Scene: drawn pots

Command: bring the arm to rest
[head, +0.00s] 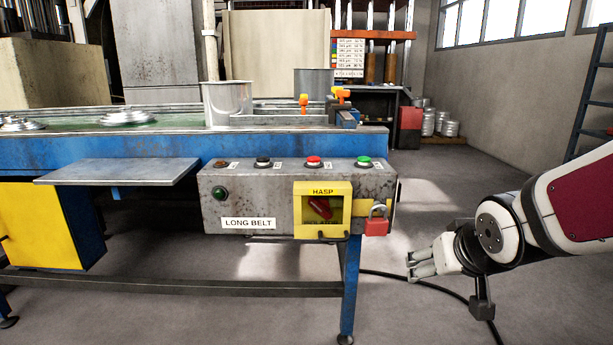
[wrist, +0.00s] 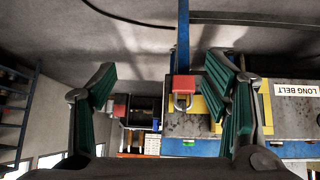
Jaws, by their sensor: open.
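My gripper (head: 422,264) is at the lower right of the head view, to the right of the control box and clear of it, at the end of my white and dark red arm. In the wrist view my gripper (wrist: 162,72) shows its two green-padded fingers spread wide, with nothing held between them. The red padlock (head: 376,226) hangs at the right of the yellow hasp plate (head: 300,212) on the control box. The padlock also shows in the wrist view (wrist: 184,85), beyond the fingers and apart from them.
The control box (head: 250,215), labelled LONG BELT, has several buttons on top. It sits on the blue conveyor frame (head: 350,290). Metal pots (head: 228,102) stand on the belt. A black cable (head: 440,288) crosses the floor near my gripper. A dark ladder (head: 588,95) stands at right.

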